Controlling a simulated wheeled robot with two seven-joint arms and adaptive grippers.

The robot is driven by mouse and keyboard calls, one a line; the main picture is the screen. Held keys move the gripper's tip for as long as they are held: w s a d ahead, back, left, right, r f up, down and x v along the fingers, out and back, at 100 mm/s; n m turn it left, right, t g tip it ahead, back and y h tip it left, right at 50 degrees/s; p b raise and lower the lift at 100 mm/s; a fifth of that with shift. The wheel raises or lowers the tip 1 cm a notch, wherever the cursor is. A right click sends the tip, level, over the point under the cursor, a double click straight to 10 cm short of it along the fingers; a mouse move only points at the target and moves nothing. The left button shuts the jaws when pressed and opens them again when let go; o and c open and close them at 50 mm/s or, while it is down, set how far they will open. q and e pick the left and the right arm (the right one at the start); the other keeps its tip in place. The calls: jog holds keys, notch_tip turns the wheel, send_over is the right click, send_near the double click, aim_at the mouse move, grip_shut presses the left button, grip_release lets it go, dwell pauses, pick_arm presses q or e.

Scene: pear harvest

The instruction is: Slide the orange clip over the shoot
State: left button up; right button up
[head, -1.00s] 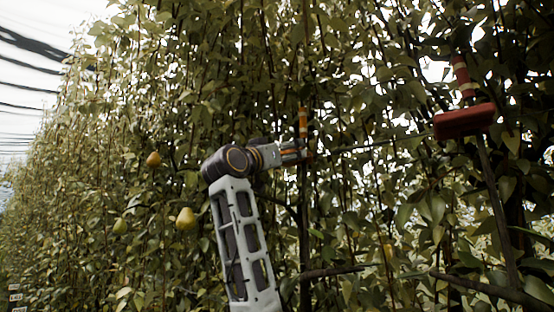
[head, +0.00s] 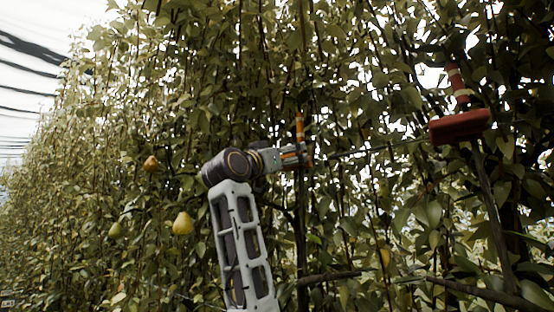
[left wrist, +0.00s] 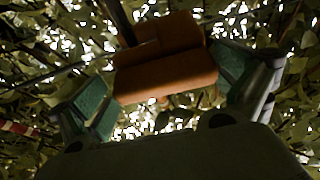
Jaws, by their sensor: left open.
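The orange clip (left wrist: 168,70) sits between the green finger pads of my left gripper (left wrist: 160,95) in the left wrist view. The gripper is open. The clip's right side looks close to one pad; I cannot tell whether it touches. A dark, thin stem (left wrist: 122,22), which looks like the shoot, runs up from the clip's upper left; whether the clip is around it or beside it is unclear. In the head view my left gripper (head: 300,154) reaches right into the foliage, just below an upright orange strip (head: 299,128). My right gripper is not in view.
Dense leaves and branches surround the gripper. A red block (head: 460,127) with a striped post stands at the right. A thin wire (head: 385,147) runs from it toward the gripper. Pears (head: 183,223) hang at the left. A thick branch (head: 335,275) crosses below.

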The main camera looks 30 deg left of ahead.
pick_arm(q)
jog(key=shift+s, duration=0.1)
jog(key=d+v, duration=0.1)
jog(key=v, duration=1)
jog(key=shift+s+a, duration=0.3)
jog(key=shift+a, duration=0.1)
jog(key=shift+f, duration=0.1)
dwell(0.5)
